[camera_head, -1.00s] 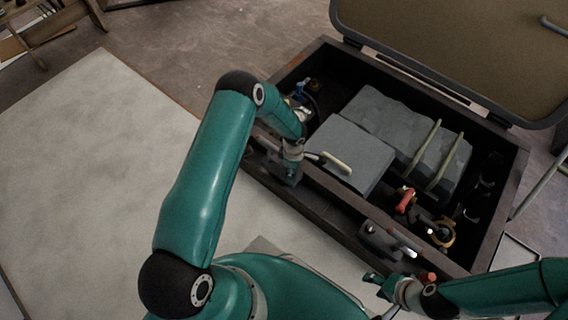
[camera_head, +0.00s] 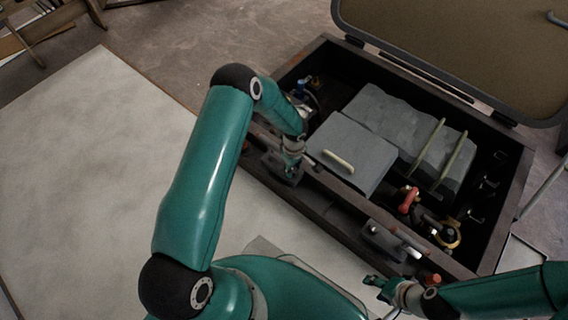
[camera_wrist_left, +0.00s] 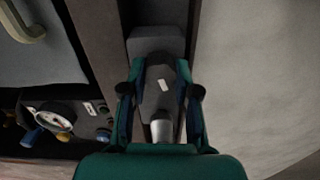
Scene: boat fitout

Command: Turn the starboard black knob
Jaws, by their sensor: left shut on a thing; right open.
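A dark knob with a white mark (camera_wrist_left: 163,85) sits between the two fingers of my left gripper (camera_wrist_left: 160,95) in the left wrist view. The fingers are shut on its sides, and a silver cylinder (camera_wrist_left: 162,130) shows just below it. In the head view my left gripper (camera_head: 285,170) is at the near wall of the dark box, and the arm and gripper hide the knob. My right gripper (camera_head: 378,287) is open and empty, outside the box near its front right corner.
The open box (camera_head: 325,208) holds a grey lidded case (camera_head: 365,150), a red-handled part (camera_head: 409,199) and a brass fitting (camera_head: 446,234). A dark block with a silver lever (camera_head: 388,240) sits on the near wall. A raised lid (camera_head: 460,45) stands behind. The pale panel (camera_head: 90,170) is clear.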

